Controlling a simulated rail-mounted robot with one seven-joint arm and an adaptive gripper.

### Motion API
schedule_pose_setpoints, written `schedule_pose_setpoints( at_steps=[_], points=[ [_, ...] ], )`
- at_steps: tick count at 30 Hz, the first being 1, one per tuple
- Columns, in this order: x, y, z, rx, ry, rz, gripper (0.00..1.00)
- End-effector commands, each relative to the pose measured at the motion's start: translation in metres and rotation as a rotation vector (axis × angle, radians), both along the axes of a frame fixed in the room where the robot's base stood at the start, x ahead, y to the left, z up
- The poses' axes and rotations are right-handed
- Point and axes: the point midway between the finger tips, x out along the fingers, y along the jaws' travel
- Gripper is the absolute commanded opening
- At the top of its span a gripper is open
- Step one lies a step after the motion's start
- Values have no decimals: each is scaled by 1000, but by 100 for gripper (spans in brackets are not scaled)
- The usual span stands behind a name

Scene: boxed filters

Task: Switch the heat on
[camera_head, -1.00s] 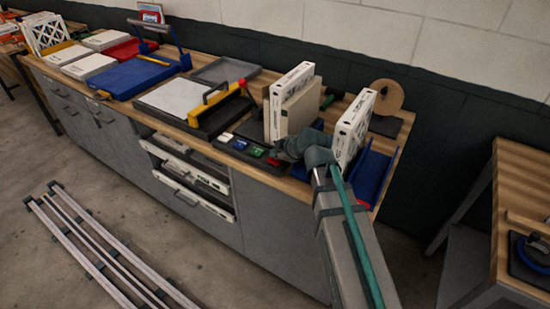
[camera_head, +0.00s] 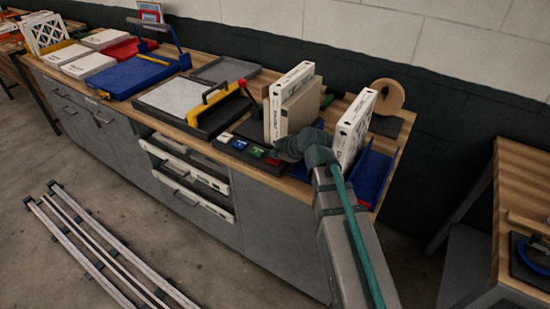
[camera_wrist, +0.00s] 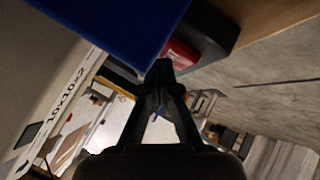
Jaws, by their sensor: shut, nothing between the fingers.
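A dark control strip (camera_head: 233,149) lies along the front edge of the bench, with white, blue, green and red buttons in a row. The green button (camera_head: 256,152) and red button (camera_head: 273,161) are at its right end. No label for heat is readable. My gripper (camera_head: 274,155) is low over this right end, close to the red button. In the wrist view my gripper (camera_wrist: 163,68) is shut and empty, its tips just beside the red button (camera_wrist: 181,54) on the black strip (camera_wrist: 215,35). Whether they touch it I cannot tell.
Upright white filter boxes (camera_head: 289,92) (camera_head: 354,128) stand close on both sides of my arm. A blue tray (camera_head: 373,170) is at the right end, near a tape roll (camera_head: 389,95). A yellow-handled sealer (camera_head: 222,100) is to the left. Rails (camera_head: 100,245) lie on the floor.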

Motion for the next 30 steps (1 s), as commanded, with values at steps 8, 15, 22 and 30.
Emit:
schedule_pose_setpoints(
  at_steps=[8,15,22,30],
  points=[
    [-4,-1,16,6,15,-6,0],
    [-2,0,41,3,10,-4,0],
    [-1,0,59,2,7,-4,0],
    [-1,0,60,2,7,-4,0]
  ],
)
